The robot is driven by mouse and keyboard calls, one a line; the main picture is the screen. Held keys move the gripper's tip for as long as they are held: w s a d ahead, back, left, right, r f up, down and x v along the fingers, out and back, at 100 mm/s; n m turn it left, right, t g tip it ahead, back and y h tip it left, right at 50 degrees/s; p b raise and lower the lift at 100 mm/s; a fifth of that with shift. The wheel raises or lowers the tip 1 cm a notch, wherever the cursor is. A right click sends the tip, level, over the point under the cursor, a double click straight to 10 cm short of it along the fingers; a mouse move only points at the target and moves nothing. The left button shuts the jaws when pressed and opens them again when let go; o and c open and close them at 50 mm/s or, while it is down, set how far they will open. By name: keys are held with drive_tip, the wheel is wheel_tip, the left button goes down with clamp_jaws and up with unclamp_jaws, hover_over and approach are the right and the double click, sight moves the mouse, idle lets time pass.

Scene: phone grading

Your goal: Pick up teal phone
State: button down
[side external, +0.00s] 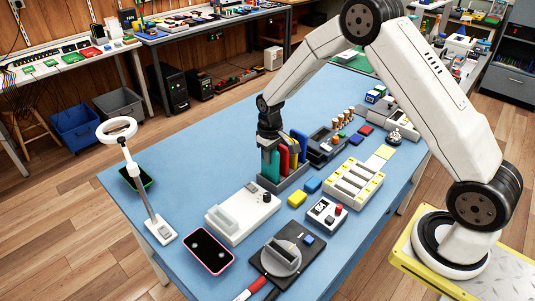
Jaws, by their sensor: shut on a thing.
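The teal phone (271,168) stands upright at the left end of a dark rack (290,180). My gripper (270,146) is directly above it, pointing down, shut on its upper part. The phone's lower end appears to be at the rack; I cannot tell whether it is still seated in its slot. A red phone (284,156), a blue one and a yellow one (301,144) stand close beside it on the right. The fingertips are small and partly hidden against the phone.
A white device (242,216) lies in front of the rack. A pink-edged phone (208,250) and a ring lamp (118,128) are at the left. A yellow-and-white slotted holder (354,184) and small coloured blocks (313,185) are to the right. The blue table's (190,140) left back area is clear.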

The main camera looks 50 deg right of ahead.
drive_tip(key=shift+r, duration=0.6)
drive_tip(key=shift+r, duration=0.1)
drive_tip(key=shift+r, duration=1)
